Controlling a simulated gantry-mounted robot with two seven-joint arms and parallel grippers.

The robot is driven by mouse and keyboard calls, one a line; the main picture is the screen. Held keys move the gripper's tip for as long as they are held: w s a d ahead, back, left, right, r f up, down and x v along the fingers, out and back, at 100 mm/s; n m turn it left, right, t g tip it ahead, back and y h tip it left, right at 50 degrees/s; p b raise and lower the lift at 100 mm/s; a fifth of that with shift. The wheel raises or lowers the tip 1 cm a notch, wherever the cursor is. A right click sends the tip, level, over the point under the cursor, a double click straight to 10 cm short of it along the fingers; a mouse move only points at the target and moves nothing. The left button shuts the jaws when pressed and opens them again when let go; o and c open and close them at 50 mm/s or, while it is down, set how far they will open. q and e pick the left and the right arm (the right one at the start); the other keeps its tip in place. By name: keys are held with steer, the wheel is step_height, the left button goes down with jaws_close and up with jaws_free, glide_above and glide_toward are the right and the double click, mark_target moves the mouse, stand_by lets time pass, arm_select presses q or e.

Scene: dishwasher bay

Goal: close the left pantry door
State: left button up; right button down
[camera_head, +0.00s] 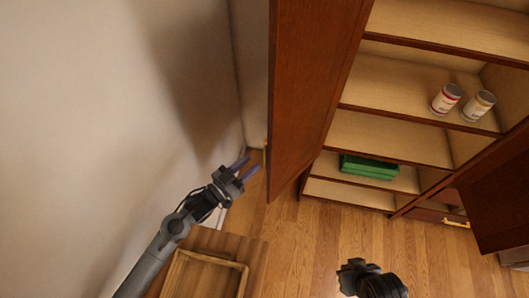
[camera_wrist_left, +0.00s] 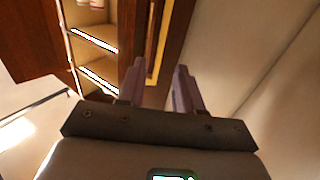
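The left pantry door (camera_head: 312,90) is a reddish-brown panel standing open, swung out from the shelves toward the pale wall. A bit of its yellow handle (camera_head: 266,143) shows at the door's left side. My left gripper (camera_head: 247,165) is just left of the door's lower part, with its purple fingers spread and nothing seen between them. In the left wrist view, the door and its long yellow handle (camera_wrist_left: 162,42) lie beyond and between the fingertips (camera_wrist_left: 160,76); contact cannot be told. My right gripper (camera_head: 352,272) is low in the head view, its fingers unclear.
The pantry shelves (camera_head: 395,135) hold two cans (camera_head: 446,98) (camera_head: 478,105) and green boxes (camera_head: 369,167). The right pantry door (camera_head: 497,195) also stands open. A pale wall (camera_head: 120,100) is close on the left. A wooden tray-like piece (camera_head: 243,283) is below my left arm. The wood floor (camera_head: 310,240) is clear.

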arm_select(q)
steer(key=b+x, duration=0.4)
steer(key=x, duration=0.4)
jaws_close()
